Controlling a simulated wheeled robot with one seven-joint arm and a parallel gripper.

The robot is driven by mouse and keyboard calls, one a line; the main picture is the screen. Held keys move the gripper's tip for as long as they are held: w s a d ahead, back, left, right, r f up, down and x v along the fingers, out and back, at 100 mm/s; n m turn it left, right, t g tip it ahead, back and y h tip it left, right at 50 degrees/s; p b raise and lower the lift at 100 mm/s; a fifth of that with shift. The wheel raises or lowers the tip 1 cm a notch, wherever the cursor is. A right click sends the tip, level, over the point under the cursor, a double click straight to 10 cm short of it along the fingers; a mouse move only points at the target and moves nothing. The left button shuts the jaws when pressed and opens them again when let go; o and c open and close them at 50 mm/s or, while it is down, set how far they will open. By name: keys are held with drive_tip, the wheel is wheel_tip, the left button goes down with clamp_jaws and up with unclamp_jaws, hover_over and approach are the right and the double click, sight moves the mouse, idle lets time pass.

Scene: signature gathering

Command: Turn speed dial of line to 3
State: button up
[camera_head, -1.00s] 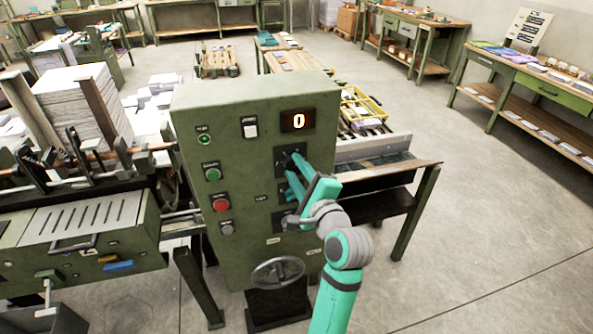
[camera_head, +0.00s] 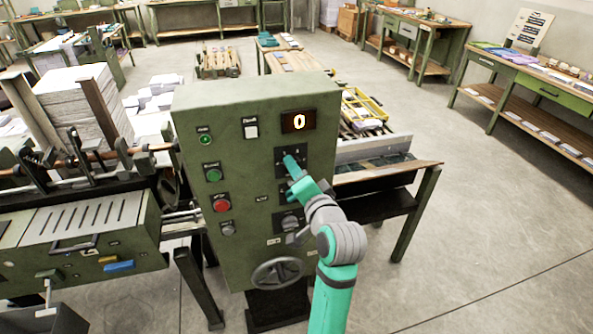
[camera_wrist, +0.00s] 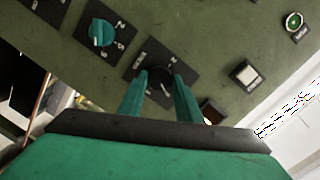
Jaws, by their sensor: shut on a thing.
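The green control cabinet (camera_head: 262,102) stands before me, with a display (camera_head: 298,121) reading 0. Its upper dial plate (camera_head: 281,155) is partly hidden by my gripper (camera_head: 291,163), whose fingertips reach its knob. In the wrist view, my gripper (camera_wrist: 158,88) is shut on a dark round knob (camera_wrist: 158,76), one teal finger on each side. A "2" shows on its plate; the other marks are too blurred to read. A neighbouring dial has a teal knob (camera_wrist: 101,32). I cannot read which dial is labelled speed.
Another knob (camera_head: 290,221) sits lower on the panel, above a handwheel (camera_head: 277,272). Green (camera_head: 213,174) and red (camera_head: 221,203) buttons are to the left, a white switch (camera_head: 251,128) above. A side table (camera_head: 400,172) stands right of the cabinet. The floor farther right is clear.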

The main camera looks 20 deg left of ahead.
drive_tip(key=n+h, duration=0.1)
drive_tip(key=n, duration=0.3)
drive_tip(key=n+t, duration=0.1)
drive_tip(key=n, duration=0.4)
drive_tip(key=shift+s+a+f+n+h, duration=0.1)
drive_tip(key=shift+n+h, duration=0.2)
drive_tip(key=shift+h, duration=0.1)
idle(0.4)
drive_tip(key=o, duration=1)
drive_tip(key=shift+o, duration=0.2)
drive_tip(key=shift+s, duration=0.1)
drive_tip(key=v, duration=1)
drive_tip(key=shift+s+d, duration=0.2)
drive_tip(key=shift+s, duration=0.05)
drive_tip(key=shift+f, duration=0.15)
